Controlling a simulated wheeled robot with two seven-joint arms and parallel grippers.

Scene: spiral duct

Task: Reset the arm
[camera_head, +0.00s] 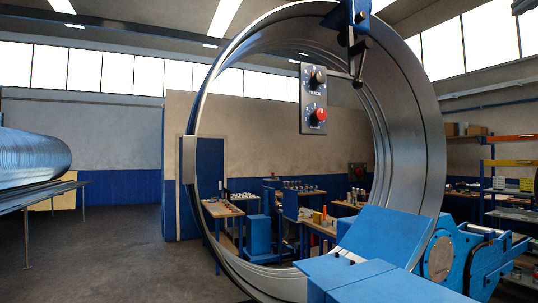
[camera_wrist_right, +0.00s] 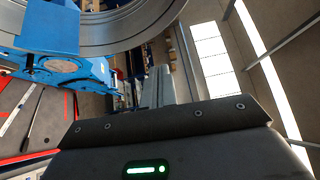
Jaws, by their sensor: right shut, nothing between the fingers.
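My right gripper (camera_wrist_right: 160,80) shows in the right wrist view, its grey fingers shut with nothing between them. It is apart from the blue machine (camera_wrist_right: 55,35) and the large metal ring (camera_wrist_right: 125,30), which lie beyond it at upper left. I cannot make out the right gripper clearly in the head view. My left gripper is in neither view. In the head view the large metal duct ring (camera_head: 412,130) stands upright in front of me. A control panel (camera_head: 313,98) with a black knob and a red knob hangs within its opening.
The blue machine body (camera_head: 372,278) fills the lower right of the head view. A ribbed duct (camera_head: 30,157) lies on a rack (camera_head: 38,193) at left. Workbenches (camera_head: 222,208) and shelves (camera_head: 508,163) stand farther back. The floor (camera_head: 105,245) at left is clear.

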